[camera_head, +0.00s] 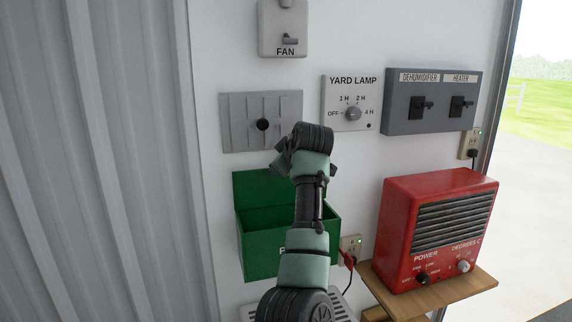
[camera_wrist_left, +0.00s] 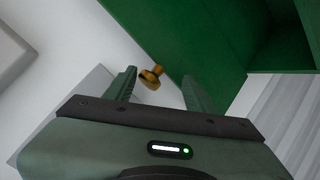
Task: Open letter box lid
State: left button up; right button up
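The green letter box (camera_head: 262,257) hangs on the white wall. Its lid (camera_head: 259,186) stands raised at the back, and the dark inside of the box shows below it. My arm crosses in front and hides the right part of lid and box. In the left wrist view, my left gripper (camera_wrist_left: 160,80) is open, with a brass knob (camera_wrist_left: 150,78) between its fingers, apart from both as far as I can see. The knob sits by the edge of a green panel (camera_wrist_left: 185,35) that looks like the lid. My right gripper is not in view.
Above the box is a grey plate with a black knob (camera_head: 240,108). A yard lamp timer (camera_head: 340,88), a switch box (camera_head: 432,118) and a fan switch (camera_head: 283,14) are on the wall. A red heater (camera_head: 398,232) stands on a wooden shelf (camera_head: 478,281) to the right.

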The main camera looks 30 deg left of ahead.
pick_arm(q)
jog(key=shift+w+d+f, duration=0.1)
jog(key=shift+d+f, duration=0.05)
jog(key=shift+d, duration=0.1)
jog(key=b+v, duration=0.3)
jog(key=v, duration=0.5)
jog(key=shift+b, duration=0.35)
jog(key=shift+w+a, duration=0.1)
jog(key=shift+a, duration=0.05)
